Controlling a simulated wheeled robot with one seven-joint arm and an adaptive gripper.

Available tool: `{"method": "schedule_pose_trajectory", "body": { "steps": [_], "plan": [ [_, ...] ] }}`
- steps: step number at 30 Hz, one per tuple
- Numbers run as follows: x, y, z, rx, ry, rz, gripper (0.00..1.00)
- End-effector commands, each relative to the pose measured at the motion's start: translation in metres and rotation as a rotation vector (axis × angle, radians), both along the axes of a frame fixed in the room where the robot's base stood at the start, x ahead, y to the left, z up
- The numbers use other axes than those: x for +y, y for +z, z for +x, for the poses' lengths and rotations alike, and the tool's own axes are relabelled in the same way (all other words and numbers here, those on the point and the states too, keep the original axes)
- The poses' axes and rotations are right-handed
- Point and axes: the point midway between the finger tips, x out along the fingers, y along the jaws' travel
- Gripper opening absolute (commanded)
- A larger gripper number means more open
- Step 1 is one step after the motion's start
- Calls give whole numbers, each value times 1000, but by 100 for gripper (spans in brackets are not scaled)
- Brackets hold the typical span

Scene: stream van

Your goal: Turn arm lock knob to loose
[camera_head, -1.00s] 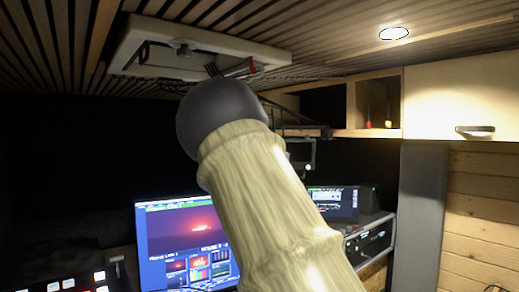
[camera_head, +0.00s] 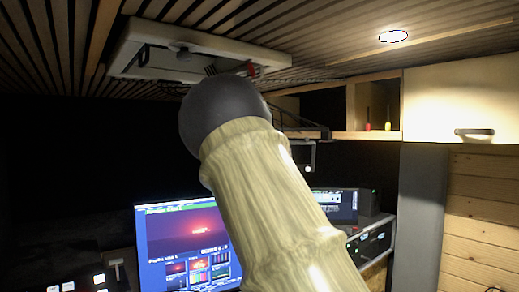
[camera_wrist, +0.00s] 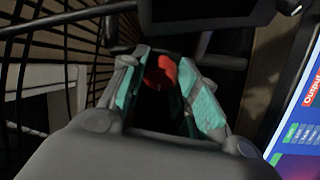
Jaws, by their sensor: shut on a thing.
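The red knob (camera_wrist: 160,70) shows in the wrist view between the teal-padded fingers of my gripper (camera_wrist: 168,84). My gripper is shut on the knob, with the fingers on either side of it. Part of the knob is hidden by the fingers and the dark space between them. In the head view, a small red piece (camera_head: 252,69) shows just above my arm's dark rounded joint, under the ceiling. My arm hides most of the gripper there. I cannot read any loose or lock marking on the knob.
A pale ceiling frame (camera_head: 125,48) hangs close to the gripper. A dark monitor arm with a small screen (camera_head: 307,155) is behind my arm. A lit monitor (camera_head: 165,225) stands below; a wall cabinet (camera_head: 460,100) is at the right.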

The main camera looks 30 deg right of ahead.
Motion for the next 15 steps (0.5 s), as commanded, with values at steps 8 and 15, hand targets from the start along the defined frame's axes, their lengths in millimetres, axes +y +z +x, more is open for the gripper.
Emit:
{"method": "schedule_pose_trajectory", "body": {
  "steps": [8,15],
  "plan": [
    [0,0,0,0,0,1,40],
    [1,0,-3,0,0,1,40]
  ]
}}
